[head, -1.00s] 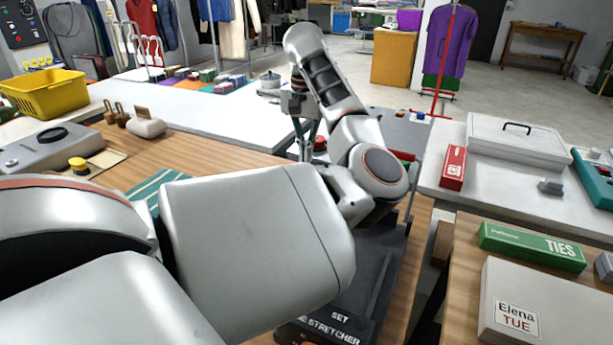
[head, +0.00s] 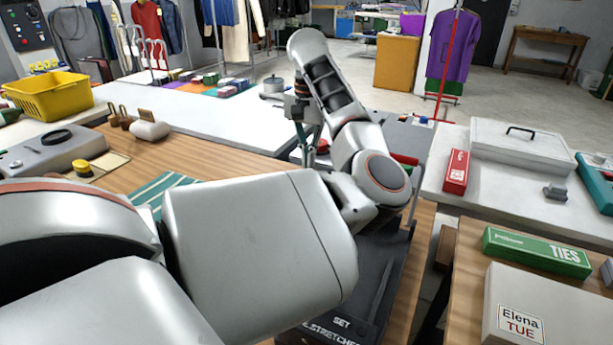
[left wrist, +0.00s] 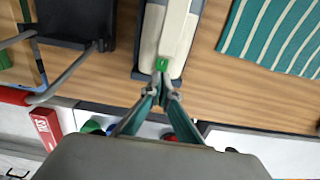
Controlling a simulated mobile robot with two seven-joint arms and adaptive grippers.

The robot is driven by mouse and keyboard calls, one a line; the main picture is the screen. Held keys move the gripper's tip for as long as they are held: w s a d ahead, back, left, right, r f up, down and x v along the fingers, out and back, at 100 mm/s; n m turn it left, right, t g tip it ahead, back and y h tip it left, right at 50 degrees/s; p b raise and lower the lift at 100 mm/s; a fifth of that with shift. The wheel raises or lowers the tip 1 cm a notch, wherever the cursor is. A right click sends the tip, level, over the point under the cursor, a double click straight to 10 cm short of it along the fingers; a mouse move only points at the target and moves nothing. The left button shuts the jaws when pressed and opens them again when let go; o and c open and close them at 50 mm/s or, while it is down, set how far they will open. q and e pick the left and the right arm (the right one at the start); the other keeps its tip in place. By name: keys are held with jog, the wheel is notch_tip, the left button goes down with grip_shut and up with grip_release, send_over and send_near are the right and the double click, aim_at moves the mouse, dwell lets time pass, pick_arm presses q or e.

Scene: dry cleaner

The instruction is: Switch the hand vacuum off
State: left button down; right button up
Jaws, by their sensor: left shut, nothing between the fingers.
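A cream and grey device, which looks like the hand vacuum (left wrist: 177,32), lies on the wooden table in the left wrist view. A small green switch (left wrist: 162,64) shows on its body, near the end closest to my gripper. My left gripper (left wrist: 160,92) is shut and empty, with its fingertips just by the switch; I cannot tell whether they touch it. In the head view my left gripper (head: 307,152) points down beyond my arm, which hides the vacuum there. My right gripper is in neither view.
A dark stretcher stand (head: 375,270) is on the table beside my arm. A teal striped cloth (left wrist: 270,35) lies near the vacuum. A red box (head: 456,172) and a lidded grey case (head: 520,147) stand on the right counter. A yellow basket (head: 50,97) is at the left.

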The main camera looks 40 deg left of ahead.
pick_arm(q)
jog(key=shift+f+b, duration=0.55)
jog(key=shift+f, duration=0.7)
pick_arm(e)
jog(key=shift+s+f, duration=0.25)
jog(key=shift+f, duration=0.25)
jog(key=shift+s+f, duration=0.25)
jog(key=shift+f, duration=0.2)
pick_arm(q)
jog(key=shift+r, duration=0.1)
jog(key=shift+r+p, duration=1.95)
jog(key=shift+r, duration=1.6)
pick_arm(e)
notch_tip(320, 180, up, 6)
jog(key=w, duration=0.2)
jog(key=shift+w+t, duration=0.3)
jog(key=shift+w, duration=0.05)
pick_arm(q)
jog(key=shift+f, duration=0.1)
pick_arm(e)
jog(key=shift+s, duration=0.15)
